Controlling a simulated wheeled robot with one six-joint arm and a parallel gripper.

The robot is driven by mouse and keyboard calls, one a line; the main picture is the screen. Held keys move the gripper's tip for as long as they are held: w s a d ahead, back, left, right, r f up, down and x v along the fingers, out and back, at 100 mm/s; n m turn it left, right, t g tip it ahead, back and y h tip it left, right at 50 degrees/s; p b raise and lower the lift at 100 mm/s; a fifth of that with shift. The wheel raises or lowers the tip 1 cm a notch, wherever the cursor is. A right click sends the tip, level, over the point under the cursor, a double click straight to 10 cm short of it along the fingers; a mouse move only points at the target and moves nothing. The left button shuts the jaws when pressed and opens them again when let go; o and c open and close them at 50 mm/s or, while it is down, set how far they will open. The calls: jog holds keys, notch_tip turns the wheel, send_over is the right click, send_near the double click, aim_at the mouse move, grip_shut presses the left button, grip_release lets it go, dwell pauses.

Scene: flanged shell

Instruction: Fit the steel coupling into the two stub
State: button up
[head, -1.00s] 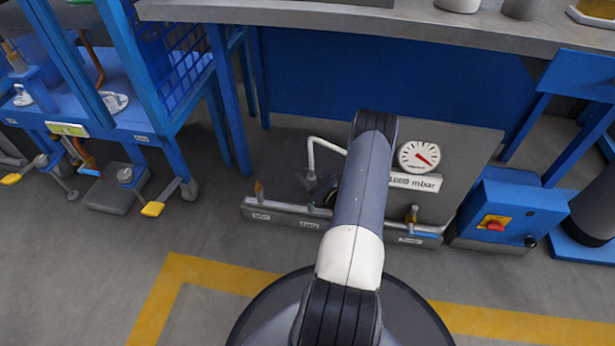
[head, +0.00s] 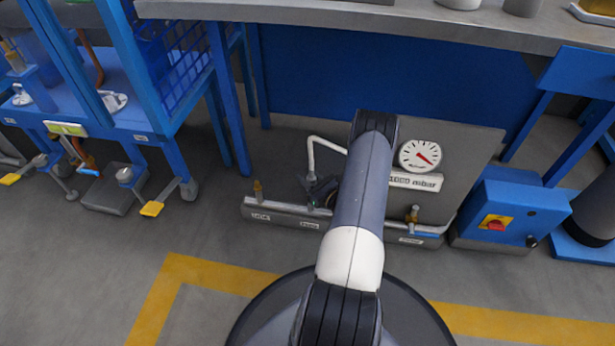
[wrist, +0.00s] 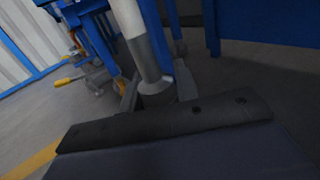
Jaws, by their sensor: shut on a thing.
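My gripper (head: 318,187) shows in the head view just left of my arm, low over the grey manifold rail. In the wrist view its two dark fingers (wrist: 157,92) are shut around the lower end of the steel coupling (wrist: 149,58). The coupling is a silver sleeve on the end of a white hose (wrist: 128,16). In the head view the white hose (head: 325,144) bends over from behind my arm and drops into the gripper. The coupling's tip is hidden. Labels on the rail are too small to read, so I cannot tell which stub is stub two.
The manifold rail (head: 285,217) carries brass-topped valves at left (head: 258,190) and right (head: 413,214). A grey panel with a gauge (head: 420,155) stands behind. A blue box with a red knob (head: 510,215) is at right, a blue wheeled frame (head: 170,150) at left.

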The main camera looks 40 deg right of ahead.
jog(key=shift+f+b, duration=0.55)
jog(key=shift+f, duration=1.2)
jog(key=o, duration=1.1)
jog(key=s+p, duration=0.1)
jog(key=s, duration=0.4)
jog(key=s+p, duration=0.1)
jog(key=s, duration=0.1)
jog(key=shift+s+d+p, duration=0.25)
jog(key=shift+d+p, duration=0.05)
